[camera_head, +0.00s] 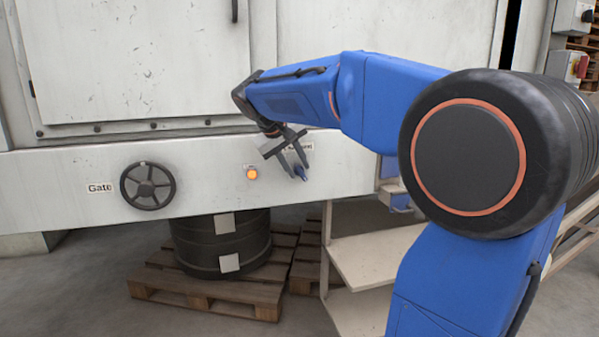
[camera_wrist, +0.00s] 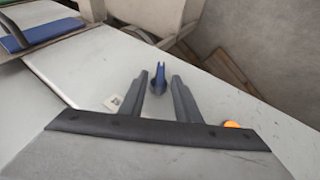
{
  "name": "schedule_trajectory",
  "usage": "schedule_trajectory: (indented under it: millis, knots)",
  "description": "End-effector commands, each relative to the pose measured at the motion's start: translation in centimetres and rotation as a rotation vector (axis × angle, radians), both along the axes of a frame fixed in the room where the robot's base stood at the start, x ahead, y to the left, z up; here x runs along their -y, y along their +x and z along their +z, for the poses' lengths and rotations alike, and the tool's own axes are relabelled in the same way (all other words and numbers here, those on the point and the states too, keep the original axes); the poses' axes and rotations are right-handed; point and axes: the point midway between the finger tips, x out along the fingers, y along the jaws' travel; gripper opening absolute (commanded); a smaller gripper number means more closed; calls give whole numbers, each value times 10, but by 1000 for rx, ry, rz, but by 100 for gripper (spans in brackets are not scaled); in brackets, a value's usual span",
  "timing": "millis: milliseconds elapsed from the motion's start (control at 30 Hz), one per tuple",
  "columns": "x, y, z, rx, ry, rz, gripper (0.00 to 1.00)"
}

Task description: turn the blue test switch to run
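The blue test switch (camera_head: 300,173) is a small blue knob on the white front panel of the machine, right of a lit orange lamp (camera_head: 252,173). In the wrist view the switch (camera_wrist: 160,77) stands between the tips of my two dark fingers, with a gap visible on each side. My gripper (camera_head: 296,167) is open at the switch; I cannot tell how deep the fingers reach over it. The label (camera_head: 302,147) above the switch is partly hidden by my gripper.
A black handwheel (camera_head: 148,186) beside a "Gate" label (camera_head: 100,188) is on the panel at left. A dark drum (camera_head: 222,245) stands on a wooden pallet (camera_head: 205,290) below. A pale shelf unit (camera_head: 375,258) stands right of the drum, under my arm.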

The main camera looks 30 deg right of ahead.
Motion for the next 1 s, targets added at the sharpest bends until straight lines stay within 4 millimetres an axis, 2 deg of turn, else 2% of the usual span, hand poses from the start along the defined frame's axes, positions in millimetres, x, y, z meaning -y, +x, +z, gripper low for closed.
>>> schedule_trajectory:
  millis: [233,600,733,1000]
  knots:
    - [13,6,-19,0,0,0,30]
    - [15,7,-22,1,0,0,30]
    - [15,7,-22,1,0,0,0]
    - [15,7,-22,-3,-17,1,0]
